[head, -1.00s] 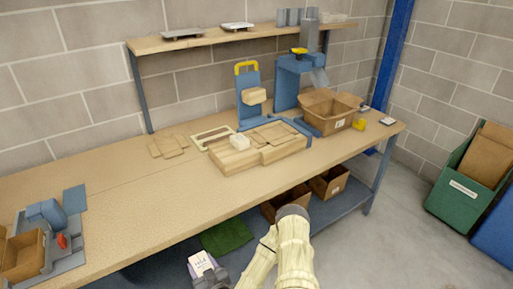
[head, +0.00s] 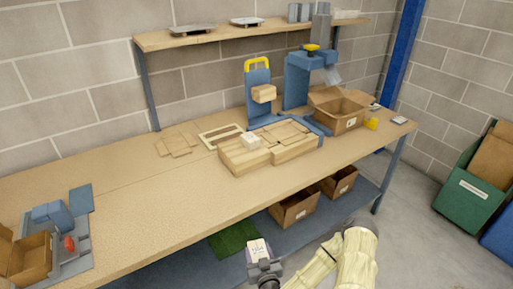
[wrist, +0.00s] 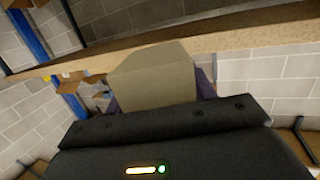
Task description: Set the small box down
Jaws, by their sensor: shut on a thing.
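The small box (head: 258,249) is pale with a printed label on its top. My gripper (head: 263,266) is shut on it and holds it in front of the workbench's front edge, at the bottom of the head view. In the wrist view the small box (wrist: 155,76) shows as a plain beige block just beyond my gripper (wrist: 165,112). The dark gripper body hides its lower part. The workbench (head: 120,215) has a bare tan top beyond the box.
Wooden blocks (head: 270,155), an open carton (head: 338,122) and a blue press (head: 297,85) stand on the bench's right half. A grey fixture with a carton (head: 32,260) sits at the left end. The bench's left middle is clear. Cartons (head: 295,211) stand on the lower shelf.

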